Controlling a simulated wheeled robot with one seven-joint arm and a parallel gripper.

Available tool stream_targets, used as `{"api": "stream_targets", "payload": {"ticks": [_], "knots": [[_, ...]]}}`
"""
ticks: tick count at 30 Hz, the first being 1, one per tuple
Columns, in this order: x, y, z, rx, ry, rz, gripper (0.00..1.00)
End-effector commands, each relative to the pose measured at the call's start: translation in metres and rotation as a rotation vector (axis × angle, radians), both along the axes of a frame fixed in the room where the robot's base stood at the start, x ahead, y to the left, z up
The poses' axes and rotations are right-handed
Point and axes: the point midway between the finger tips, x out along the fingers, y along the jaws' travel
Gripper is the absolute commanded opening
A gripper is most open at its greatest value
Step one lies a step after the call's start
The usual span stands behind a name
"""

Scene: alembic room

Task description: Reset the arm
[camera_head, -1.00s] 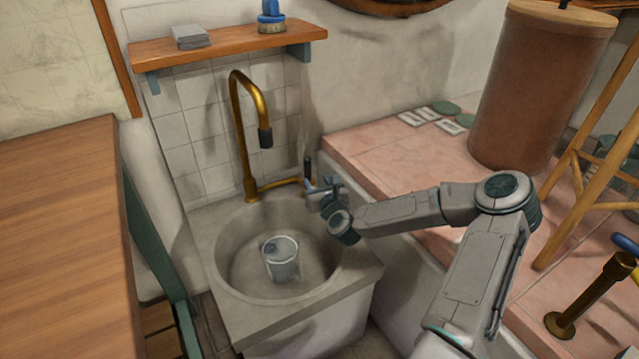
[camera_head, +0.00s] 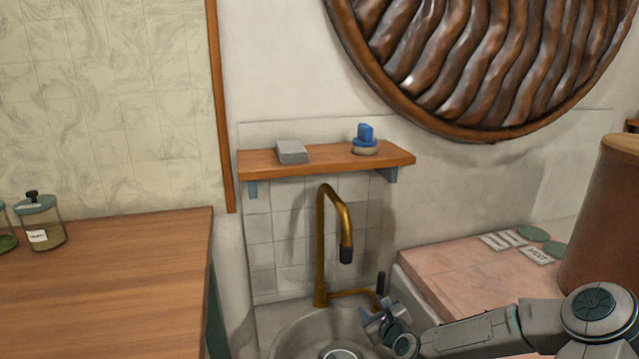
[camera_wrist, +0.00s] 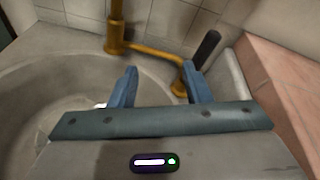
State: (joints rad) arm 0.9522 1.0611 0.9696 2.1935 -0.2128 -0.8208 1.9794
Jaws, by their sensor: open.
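My gripper (camera_head: 380,318) is at the right rim of the sink, near the base of the brass tap. In the wrist view my gripper (camera_wrist: 160,88) has its two blue fingers apart with nothing between them. The tap's dark-handled lever (camera_wrist: 205,50) stands just beyond the right finger; I cannot tell whether they touch. My arm reaches in from the lower right, bent at the elbow.
A wooden shelf (camera_head: 340,160) hangs above. A wooden counter (camera_head: 110,280) is at left, a pink tiled counter (camera_head: 470,290) at right.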

Motion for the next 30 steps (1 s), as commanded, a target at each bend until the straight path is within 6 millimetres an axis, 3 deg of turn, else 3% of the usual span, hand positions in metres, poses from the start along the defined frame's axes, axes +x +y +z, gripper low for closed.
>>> {"api": "stream_targets", "payload": {"ticks": [1, 6, 14, 20, 30], "knots": [[-0.007, 0.013, 0.017, -0.120, 0.026, 0.079, 0.44], [-0.036, 0.036, 0.034, -0.492, 0.114, 0.330, 0.44], [-0.085, 0.040, 0.086, -0.997, 0.212, 0.681, 0.44], [-0.125, 0.030, 0.146, -1.317, 0.268, 0.929, 0.44], [-0.205, 0.015, 0.274, -1.693, 0.308, 1.321, 0.44]]}}
